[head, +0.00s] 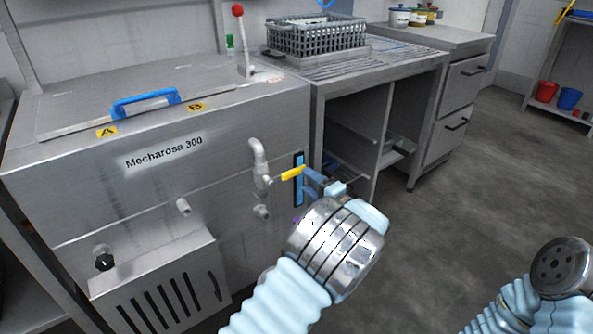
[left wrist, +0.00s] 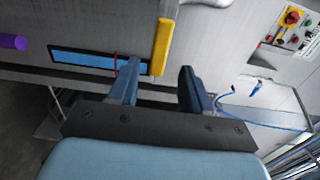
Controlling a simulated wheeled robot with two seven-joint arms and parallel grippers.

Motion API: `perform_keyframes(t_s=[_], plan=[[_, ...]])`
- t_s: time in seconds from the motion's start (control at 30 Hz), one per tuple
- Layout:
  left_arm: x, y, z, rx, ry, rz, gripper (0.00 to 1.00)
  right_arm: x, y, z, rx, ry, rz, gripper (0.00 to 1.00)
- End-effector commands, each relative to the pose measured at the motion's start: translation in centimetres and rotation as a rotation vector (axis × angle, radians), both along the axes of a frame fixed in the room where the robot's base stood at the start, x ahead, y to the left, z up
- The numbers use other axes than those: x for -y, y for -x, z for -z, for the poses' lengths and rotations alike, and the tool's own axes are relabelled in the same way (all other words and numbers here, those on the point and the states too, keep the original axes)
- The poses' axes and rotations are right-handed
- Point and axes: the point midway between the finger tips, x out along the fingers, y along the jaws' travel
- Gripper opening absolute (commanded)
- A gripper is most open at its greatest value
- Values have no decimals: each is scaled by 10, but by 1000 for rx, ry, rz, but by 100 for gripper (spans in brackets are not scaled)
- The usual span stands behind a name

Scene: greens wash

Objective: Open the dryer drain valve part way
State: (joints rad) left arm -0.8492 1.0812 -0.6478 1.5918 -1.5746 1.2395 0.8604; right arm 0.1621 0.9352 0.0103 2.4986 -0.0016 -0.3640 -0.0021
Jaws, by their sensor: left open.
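The yellow valve lever (head: 292,174) sticks out to the right from a grey pipe valve (head: 261,180) on the front of the steel dryer (head: 110,190). My left gripper (head: 309,182) is open at the lever's free end. In the left wrist view the yellow lever (left wrist: 161,45) ends in the gap between the two fingers of my left gripper (left wrist: 158,80). I see no finger closed on it, and I cannot tell how deep it sits between them. My right arm shows at the lower right; its gripper fingers are not visible.
A blue sight strip (head: 298,178) lies just behind the lever; a purple piece (left wrist: 14,42) is near it. A steel counter (head: 405,75) with a grey basket (head: 315,37) stands to the right. The floor (head: 480,190) on the right is clear.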

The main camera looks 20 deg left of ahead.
Motion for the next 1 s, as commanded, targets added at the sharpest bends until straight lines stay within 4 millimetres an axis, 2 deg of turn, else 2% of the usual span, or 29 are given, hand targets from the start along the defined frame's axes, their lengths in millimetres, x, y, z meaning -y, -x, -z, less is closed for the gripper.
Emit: perform_keyframes(t_s=[0.1, 0.3, 0.7, 0.77, 1.0], plan=[[-22, -16, 0, -1, 0, -3, 49, -1, 0, -3, 0, -1, -1, 43], [-46, -36, 0, -2, 1, -1, 49, -2, 1, -6, -1, -3, -4, 43], [-54, -42, 1, -3, 1, 0, 49, -2, 1, -6, -1, -3, -4, 43], [-54, -42, 1, -3, 1, 0, 43, -2, 1, -6, -1, -3, -4, 43], [-54, -42, 1, -3, 1, 0, 6, -2, 1, -6, -1, -3, -4, 43]])
